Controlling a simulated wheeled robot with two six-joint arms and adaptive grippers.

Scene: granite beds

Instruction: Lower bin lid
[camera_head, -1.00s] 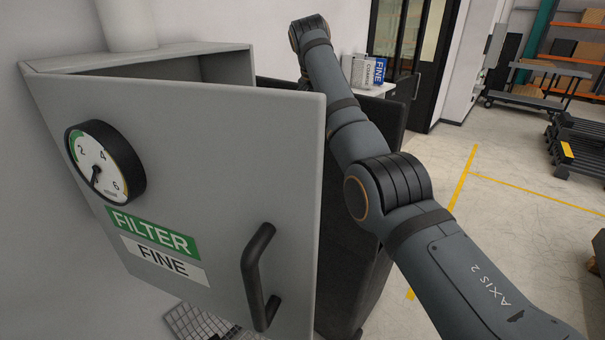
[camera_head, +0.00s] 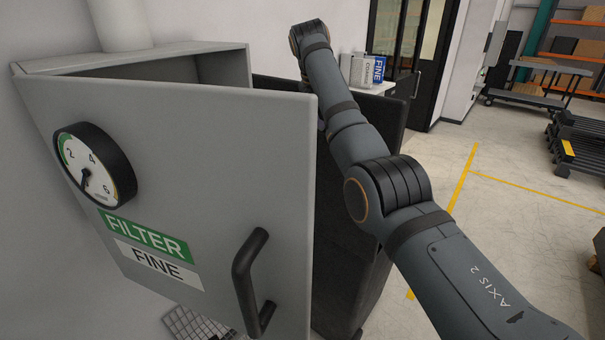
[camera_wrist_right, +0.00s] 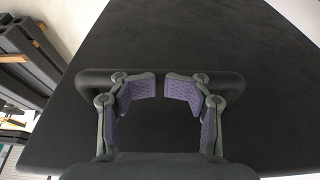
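A dark, nearly upright panel (camera_head: 342,265), which looks like the raised bin lid, stands behind the grey door in the head view. It fills most of the right wrist view (camera_wrist_right: 165,35). A black horizontal bar (camera_wrist_right: 90,82), like a handle, lies across it there. My right gripper (camera_wrist_right: 160,90) is at this bar, its purple-padded fingers bent inward with a small gap between the tips. Whether they hold the bar is unclear. In the head view my right arm reaches over the panel and hides the gripper. My left gripper is out of view.
A grey cabinet door (camera_head: 200,130) with a gauge (camera_head: 95,165), a "FILTER FINE" label (camera_head: 150,250) and a black handle (camera_head: 248,285) stands ajar close in front. Boxes (camera_head: 362,70) sit on a white surface behind. Open floor (camera_head: 510,220) lies to the right.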

